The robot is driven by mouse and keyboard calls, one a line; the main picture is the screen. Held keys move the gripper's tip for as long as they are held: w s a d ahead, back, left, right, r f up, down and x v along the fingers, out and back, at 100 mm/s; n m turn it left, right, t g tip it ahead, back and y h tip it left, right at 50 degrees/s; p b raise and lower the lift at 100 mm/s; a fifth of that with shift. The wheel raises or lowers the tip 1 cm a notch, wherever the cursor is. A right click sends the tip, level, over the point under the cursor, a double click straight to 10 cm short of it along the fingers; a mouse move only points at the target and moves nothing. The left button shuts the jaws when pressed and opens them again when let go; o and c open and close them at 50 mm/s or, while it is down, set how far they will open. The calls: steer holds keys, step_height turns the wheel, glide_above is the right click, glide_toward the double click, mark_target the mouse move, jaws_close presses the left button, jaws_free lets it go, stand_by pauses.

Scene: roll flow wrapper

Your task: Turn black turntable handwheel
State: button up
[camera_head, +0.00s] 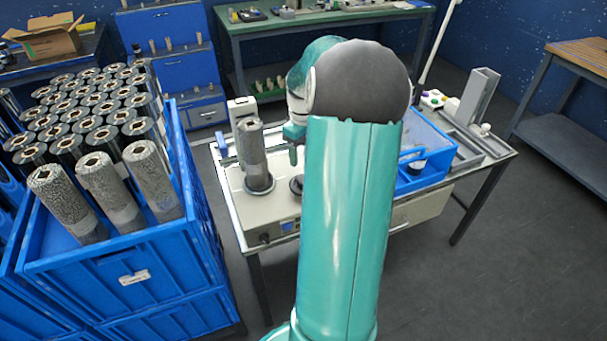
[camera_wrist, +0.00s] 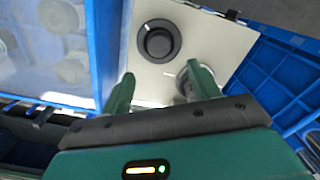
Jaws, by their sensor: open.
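A black round handwheel (camera_wrist: 158,41) with a pale mark beside its rim lies on the machine's light top plate in the wrist view. In the head view a dark round part, likely the same handwheel (camera_head: 296,185), shows only partly beside my arm. My gripper (camera_wrist: 160,76) is open and empty. Its two green fingers are apart, with the handwheel beyond the tips in the picture; I see no contact. In the head view my arm hides most of the gripper. A grey speckled roll (camera_head: 251,150) stands upright on a black round base (camera_head: 259,186) to the left.
The machine stands on a table (camera_head: 500,157). A blue clear-lidded box (camera_head: 428,170) is right of my arm. A blue crate (camera_head: 150,245) of several upright rolls stands at left. Blue walls flank the handwheel in the wrist view. The floor at right is clear.

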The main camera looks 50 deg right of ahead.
step_height(320, 180, down, 10)
steer(key=shift+s+d+r, duration=0.1)
steer(key=c, duration=1)
